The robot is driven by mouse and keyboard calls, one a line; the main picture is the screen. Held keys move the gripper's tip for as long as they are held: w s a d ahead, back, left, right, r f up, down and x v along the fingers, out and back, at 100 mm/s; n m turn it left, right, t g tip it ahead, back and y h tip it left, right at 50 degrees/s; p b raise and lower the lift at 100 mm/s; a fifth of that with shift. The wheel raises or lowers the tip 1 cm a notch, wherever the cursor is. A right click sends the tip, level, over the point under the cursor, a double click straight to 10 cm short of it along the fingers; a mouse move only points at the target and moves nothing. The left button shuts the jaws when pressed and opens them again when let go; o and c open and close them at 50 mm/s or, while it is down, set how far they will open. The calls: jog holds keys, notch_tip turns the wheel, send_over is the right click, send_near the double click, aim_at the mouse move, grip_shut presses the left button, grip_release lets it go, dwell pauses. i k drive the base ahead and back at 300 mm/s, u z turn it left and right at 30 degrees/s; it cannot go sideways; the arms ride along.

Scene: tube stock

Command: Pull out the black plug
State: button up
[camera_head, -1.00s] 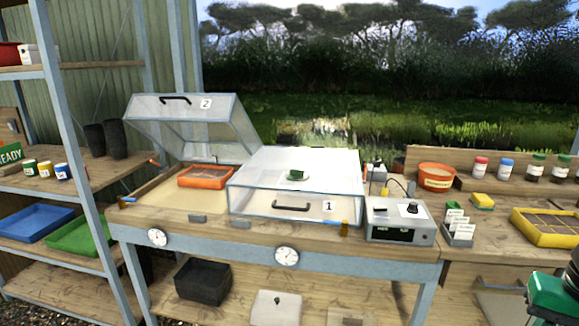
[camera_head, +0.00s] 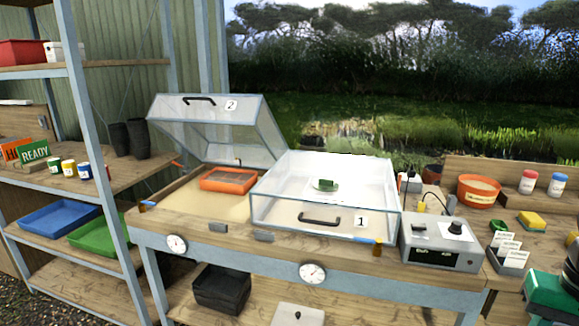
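A grey control box (camera_head: 441,244) with a black knob (camera_head: 456,228) and a dark display stands at the right end of the propagator bench. Behind it is a small pale socket box (camera_head: 410,183) with a dark part on top, which may be the black plug; it is too small to tell. A yellow piece (camera_head: 421,207) and a thin dark cable (camera_head: 438,194) show between the two boxes.
Clear cover 1 (camera_head: 283,213) is shut, with a green item on a white disc on top. Clear cover 2 (camera_head: 262,112) is raised over an orange tray (camera_head: 228,187). Shelves (camera_head: 100,200) stand left.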

aim_at(413, 172)
jog(key=z, duration=0.15)
jog(key=i, duration=0.85)
jog(key=z, duration=0.4)
